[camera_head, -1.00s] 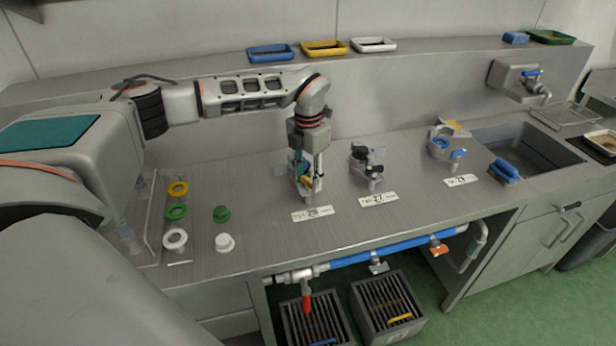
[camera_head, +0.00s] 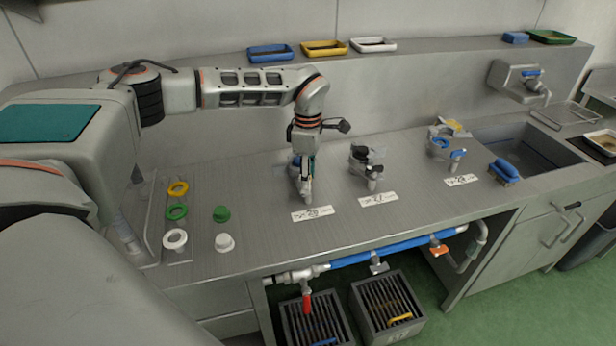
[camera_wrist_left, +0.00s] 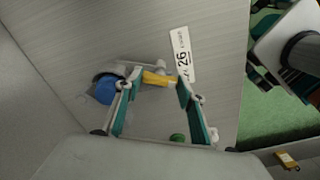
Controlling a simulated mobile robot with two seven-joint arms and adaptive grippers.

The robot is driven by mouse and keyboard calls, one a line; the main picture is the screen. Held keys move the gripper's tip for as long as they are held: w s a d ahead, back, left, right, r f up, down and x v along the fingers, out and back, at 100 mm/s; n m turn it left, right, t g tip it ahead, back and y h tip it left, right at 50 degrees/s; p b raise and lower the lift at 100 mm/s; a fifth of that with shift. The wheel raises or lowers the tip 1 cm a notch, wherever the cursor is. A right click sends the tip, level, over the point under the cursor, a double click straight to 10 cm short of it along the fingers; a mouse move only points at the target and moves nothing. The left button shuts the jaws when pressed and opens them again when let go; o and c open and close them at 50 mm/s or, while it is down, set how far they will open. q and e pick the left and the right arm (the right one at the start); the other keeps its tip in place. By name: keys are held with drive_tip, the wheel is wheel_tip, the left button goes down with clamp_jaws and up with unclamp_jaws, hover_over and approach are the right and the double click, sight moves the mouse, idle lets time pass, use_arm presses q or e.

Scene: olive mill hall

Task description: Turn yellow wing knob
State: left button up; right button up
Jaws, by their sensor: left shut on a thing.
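The yellow wing knob (camera_wrist_left: 155,79) shows in the left wrist view between the fingertips of my left gripper (camera_wrist_left: 158,84). It sits on a small grey fitting with a blue round part (camera_wrist_left: 106,90), beside the label 26 (camera_wrist_left: 182,58). In the head view my left gripper (camera_head: 305,187) reaches down onto this fitting behind the label 26 (camera_head: 312,213), and hides the yellow knob. The gripper is shut on the knob. My right gripper is not in view.
A fitting with black parts (camera_head: 367,163) stands close on the right at label 27. A third, blue-handled fitting (camera_head: 442,145) stands farther right, before the sink (camera_head: 530,150). Loose green (camera_head: 221,213) and white (camera_head: 224,242) caps are on the left; the counter front between is clear.

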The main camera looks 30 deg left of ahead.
use_arm(q)
drive_tip(key=m, duration=1.2)
drive_tip(key=shift+m, duration=0.3)
idle(0.4)
drive_tip(key=o, duration=1.1)
drive_tip(key=shift+o, duration=0.2)
drive_tip(key=shift+r, duration=0.1)
wheel_tip(320, 180, up, 12)
